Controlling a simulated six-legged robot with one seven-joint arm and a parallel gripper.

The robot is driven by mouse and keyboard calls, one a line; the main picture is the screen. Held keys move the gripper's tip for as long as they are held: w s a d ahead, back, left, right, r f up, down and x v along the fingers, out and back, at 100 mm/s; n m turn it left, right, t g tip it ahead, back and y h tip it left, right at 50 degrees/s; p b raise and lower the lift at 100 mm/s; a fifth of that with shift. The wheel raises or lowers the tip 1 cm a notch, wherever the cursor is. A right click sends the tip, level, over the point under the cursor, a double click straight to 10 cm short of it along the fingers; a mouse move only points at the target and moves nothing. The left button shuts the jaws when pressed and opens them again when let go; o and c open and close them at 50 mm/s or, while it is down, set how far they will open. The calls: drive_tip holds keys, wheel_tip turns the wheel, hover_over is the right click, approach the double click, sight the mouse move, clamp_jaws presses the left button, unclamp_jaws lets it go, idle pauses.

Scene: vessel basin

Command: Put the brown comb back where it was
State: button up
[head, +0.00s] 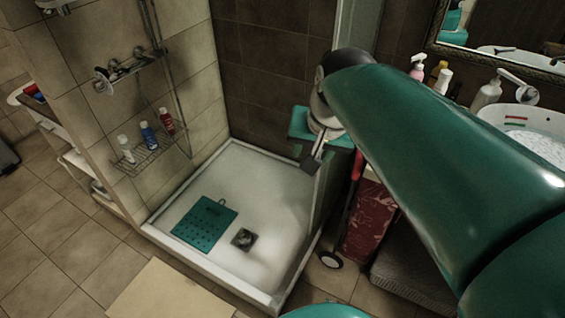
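I cannot make out the brown comb anywhere in the head view. My gripper (312,160) hangs over the back right part of the shower tray, pointing down and to the left. Its fingers are small and dark here, and I cannot tell whether they are open or hold anything. The white vessel basin (545,118) stands at the right edge, partly hidden by my arm. A small red and green item (517,118) shows at the basin, too small to identify.
Bottles, including a pink pump bottle (417,68), stand below the mirror (500,40). The shower tray (270,200) holds a teal mat (205,224). A wire rack (150,155) carries several bottles. A red patterned bag (368,220) stands right of the shower.

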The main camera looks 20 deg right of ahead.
drive_tip(key=s+a+f+n+t, duration=0.1)
drive_tip(key=s+a+f+n, duration=0.2)
drive_tip(key=s+a+n, duration=0.2)
drive_tip(key=shift+s+a+n, duration=0.25)
drive_tip(key=shift+s+n, duration=0.05)
drive_tip(key=shift+s, duration=0.45)
